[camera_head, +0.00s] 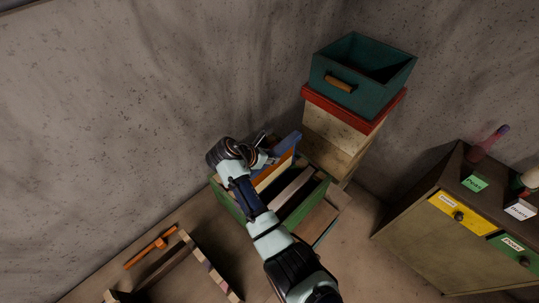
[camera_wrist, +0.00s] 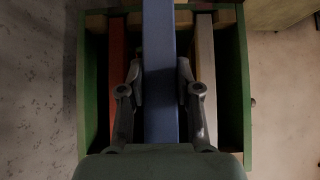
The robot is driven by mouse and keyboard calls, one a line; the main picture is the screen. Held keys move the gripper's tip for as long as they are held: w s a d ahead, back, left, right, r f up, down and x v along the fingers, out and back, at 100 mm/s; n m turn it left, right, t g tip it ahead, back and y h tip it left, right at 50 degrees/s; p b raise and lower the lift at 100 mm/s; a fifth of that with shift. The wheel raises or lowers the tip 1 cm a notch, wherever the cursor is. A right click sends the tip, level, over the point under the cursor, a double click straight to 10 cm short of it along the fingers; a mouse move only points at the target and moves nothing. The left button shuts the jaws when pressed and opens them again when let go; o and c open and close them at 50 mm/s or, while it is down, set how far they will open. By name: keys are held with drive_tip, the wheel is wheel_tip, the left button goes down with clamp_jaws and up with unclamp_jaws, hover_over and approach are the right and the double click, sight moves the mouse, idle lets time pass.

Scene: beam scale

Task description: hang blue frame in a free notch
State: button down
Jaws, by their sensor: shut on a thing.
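My gripper (camera_wrist: 161,82) is shut on the top bar of the blue frame (camera_wrist: 161,30), with one finger on each side. The blue frame also shows in the head view (camera_head: 291,146), partly hidden by my arm. It is over the green box (camera_head: 229,203), lined up between a red-orange frame (camera_wrist: 117,70) on the left and a pale frame (camera_wrist: 205,80) on the right in the wrist view. The blue bar covers the far rim. I cannot tell whether its ends touch the rim. Dark gaps lie beside the neighbouring frames. The near ends are hidden by my gripper.
A teal box (camera_head: 340,97) stands on a pale stack (camera_head: 335,132) behind the green box. A cabinet (camera_head: 420,225) with labelled drawers stands at right. A wooden rack (camera_head: 190,240) and an orange tool (camera_head: 150,248) lie at lower left.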

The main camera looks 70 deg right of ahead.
sight(269, 172)
drive_tip(key=shift+f, duration=0.25)
drive_tip(key=shift+f+b, duration=0.4)
drive_tip(key=shift+f, duration=0.3)
drive_tip(key=shift+f, duration=0.35)
drive_tip(key=shift+f+b, duration=0.45)
drive_tip(key=shift+f, duration=0.25)
drive_tip(key=shift+f, duration=0.35)
drive_tip(key=shift+f+b, duration=0.55)
drive_tip(key=shift+f, duration=0.2)
drive_tip(key=shift+f, duration=0.3)
drive_tip(key=shift+f+b, duration=0.8)
drive_tip(key=shift+f, duration=0.3)
drive_tip(key=shift+f, duration=0.35)
